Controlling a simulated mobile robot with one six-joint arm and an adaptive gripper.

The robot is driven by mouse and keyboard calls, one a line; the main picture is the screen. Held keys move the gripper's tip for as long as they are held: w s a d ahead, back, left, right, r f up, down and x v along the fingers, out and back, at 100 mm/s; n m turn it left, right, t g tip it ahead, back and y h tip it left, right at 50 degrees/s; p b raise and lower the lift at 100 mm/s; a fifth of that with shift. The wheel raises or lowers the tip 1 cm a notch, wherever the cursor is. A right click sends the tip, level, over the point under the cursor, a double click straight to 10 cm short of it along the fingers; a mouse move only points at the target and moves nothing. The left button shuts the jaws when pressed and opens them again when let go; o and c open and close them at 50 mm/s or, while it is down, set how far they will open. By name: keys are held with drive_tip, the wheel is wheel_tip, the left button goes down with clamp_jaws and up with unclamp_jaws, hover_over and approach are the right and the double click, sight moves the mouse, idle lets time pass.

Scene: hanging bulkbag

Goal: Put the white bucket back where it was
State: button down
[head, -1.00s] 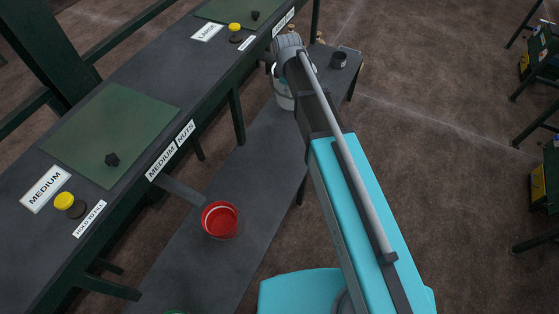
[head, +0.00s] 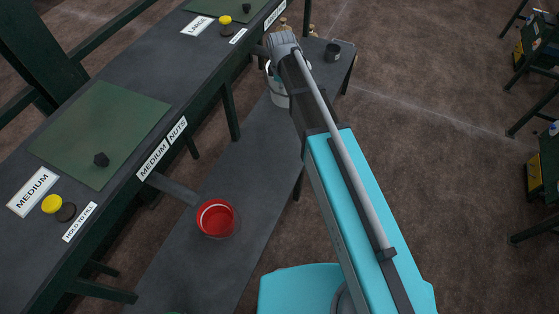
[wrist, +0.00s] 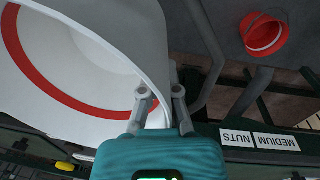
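The white bucket (head: 277,92) is partly hidden behind the end of my arm, over the far part of the lower shelf in the head view. I cannot tell whether it touches the shelf. In the wrist view the white bucket (wrist: 110,55) fills the upper left, with a red band inside. My gripper (wrist: 161,95) has one finger inside the bucket and one outside, shut on its wall near the rim. In the head view the fingertips are hidden behind my arm.
A red bucket (head: 216,218) stands on the lower shelf (head: 240,180), under a "MEDIUM NUTS" spout (head: 172,187). The upper bench (head: 150,75) runs along the left. The shelf between the buckets is clear.

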drive_tip(key=s+d+f+b, duration=0.1)
drive_tip(key=s+f+b, duration=0.2)
drive_tip(key=f+b, duration=0.7)
drive_tip(key=s+d+f+b, duration=0.2)
drive_tip(key=s+f+b, duration=0.1)
drive_tip(key=f+b, duration=0.8)
drive_tip(key=s+d+f+b, duration=0.1)
drive_tip(key=s+f+b, duration=0.2)
drive_tip(key=f+b, duration=0.8)
drive_tip(key=shift+s+d+f+n, duration=0.3)
drive_tip(key=shift+f, duration=0.2)
drive_tip(key=w+a+f+b, duration=0.7)
drive_tip(key=w+f+b, duration=0.2)
drive_tip(key=w, duration=0.1)
drive_tip(key=shift+w+a, duration=0.3)
drive_tip(key=shift+a, duration=0.1)
drive_tip(key=shift+w+a+f+b, duration=0.15)
drive_tip(key=shift+w+f+b, duration=0.05)
drive_tip(key=shift+f+b, duration=0.85)
drive_tip(key=shift+w+a+f+b, duration=0.1)
drive_tip(key=shift+w+f+b, duration=0.05)
drive_tip(key=shift+f+b, duration=0.85)
